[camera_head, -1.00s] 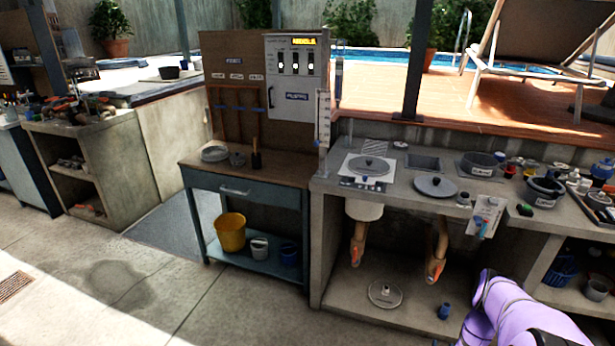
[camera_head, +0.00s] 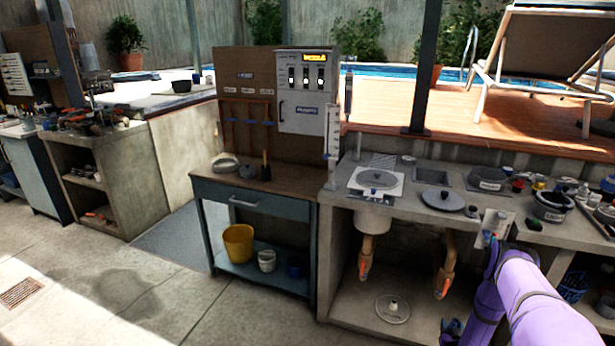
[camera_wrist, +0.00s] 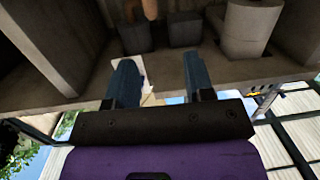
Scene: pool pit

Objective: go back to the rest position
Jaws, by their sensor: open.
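My gripper (camera_wrist: 161,78) shows in the wrist view with its two blue-grey fingers spread apart. No object is held between them; a pale, flat piece shows behind the left finger, and I cannot tell how far off it is. In the head view my purple arm (camera_head: 535,295) bends at the lower right, in front of the concrete counter (camera_head: 340,185). My gripper's fingers cannot be made out there.
The counter carries a round lid (camera_head: 443,199), a grey tub (camera_head: 487,179) and several small bottles. A white card (camera_head: 495,222) hangs at its front edge, close to my arm. A blue workbench (camera_head: 262,207) stands left. The paved floor (camera_head: 150,300) is open at lower left.

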